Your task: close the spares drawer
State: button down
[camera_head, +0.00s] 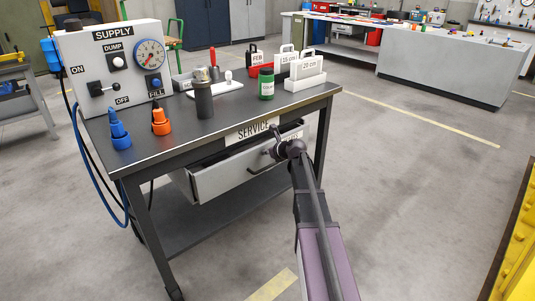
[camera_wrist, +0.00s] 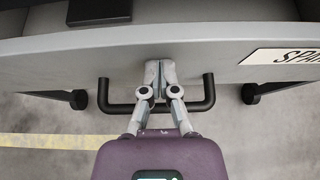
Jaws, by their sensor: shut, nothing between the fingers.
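The spares drawer (camera_head: 225,176) is a grey drawer under the top of the dark service table (camera_head: 182,133). In the head view it stands part way out, with a dark gap above its front. In the wrist view its grey front (camera_wrist: 215,55) spans the picture, with a cut-off label (camera_wrist: 285,56) at the right. Its black bar handle (camera_wrist: 120,108) crosses behind my fingers. My gripper (camera_wrist: 160,70) is shut and empty, its fingertips against or very near the drawer front, above the handle bar. In the head view my gripper (camera_head: 280,150) partly hides the handle and label.
On the table stand a supply panel (camera_head: 113,62), blue and orange nozzles, a dark cylinder (camera_head: 204,101), a green bottle (camera_head: 266,84) and labelled holders (camera_head: 305,74). A yellow structure (camera_head: 520,255) is at the right. The floor between is clear.

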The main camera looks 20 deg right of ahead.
jog(key=w, duration=0.2)
jog(key=w+a, duration=0.1)
jog(key=w, duration=0.1)
jog(key=shift+w+a, duration=0.15)
jog(key=shift+a, duration=0.05)
jog(key=shift+w+a+r, duration=0.1)
jog(key=shift+w+a, duration=0.05)
jog(key=shift+w, duration=0.1)
jog(key=shift+s, duration=0.55)
jog(key=p, duration=0.5)
send_near(262, 148)
jog(key=f, duration=0.1)
jog(key=shift+s+d+r, duration=0.1)
jog(key=shift+s+d, duration=0.15)
jog(key=shift+s, duration=0.2)
jog(key=shift+s+d+r, duration=0.1)
jog(key=shift+s+d, duration=0.1)
jog(key=shift+s, duration=0.25)
